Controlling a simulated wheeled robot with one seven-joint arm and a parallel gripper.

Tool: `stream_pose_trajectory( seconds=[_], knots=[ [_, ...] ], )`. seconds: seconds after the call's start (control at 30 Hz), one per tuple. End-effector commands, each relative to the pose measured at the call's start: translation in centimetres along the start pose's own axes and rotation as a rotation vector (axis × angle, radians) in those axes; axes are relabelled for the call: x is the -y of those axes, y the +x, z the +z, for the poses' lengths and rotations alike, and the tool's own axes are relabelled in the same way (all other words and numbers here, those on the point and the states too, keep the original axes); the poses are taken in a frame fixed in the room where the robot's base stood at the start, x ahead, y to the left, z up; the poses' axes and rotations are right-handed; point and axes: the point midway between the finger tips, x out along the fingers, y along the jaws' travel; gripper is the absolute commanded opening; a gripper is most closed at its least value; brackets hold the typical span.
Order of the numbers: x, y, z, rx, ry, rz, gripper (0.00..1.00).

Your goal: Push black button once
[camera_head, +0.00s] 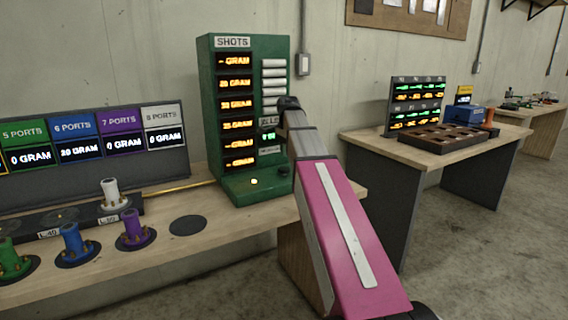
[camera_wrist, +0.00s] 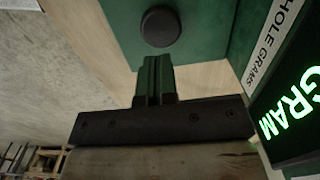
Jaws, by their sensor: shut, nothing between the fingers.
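The green machine (camera_head: 222,110) labelled SHOTS stands on the wooden table. Its black button (camera_head: 284,171) is a dark round knob on the green base, right beside my arm. In the wrist view the black button (camera_wrist: 160,26) shows whole on a green surface, straight ahead of the fingertips. My gripper (camera_wrist: 157,62) is shut with nothing in it. A visible gap in the picture separates its tips from the button; the true distance is hard to tell. In the head view my fingers are hidden by my arm.
A small lit button (camera_head: 254,181) sits on the base left of the black one. Green, blue, purple and white posts (camera_head: 134,226) stand on the table at left. A second table (camera_head: 425,150) with a tray is at right. Bare floor lies between.

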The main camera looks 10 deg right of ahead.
Motion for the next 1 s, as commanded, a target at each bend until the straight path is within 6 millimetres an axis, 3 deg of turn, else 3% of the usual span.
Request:
stream_pose_trajectory(
  seconds=[0.2,0.4,1.0],
  knots=[
    [0.2,-4.1,0.0,-0.001,0.0,-0.003,0.0],
    [0.1,-6.5,0.0,-0.001,-0.001,-0.002,0.0],
    [0.0,-7.3,0.1,0.0,-0.001,-0.001,0.0]
  ],
)
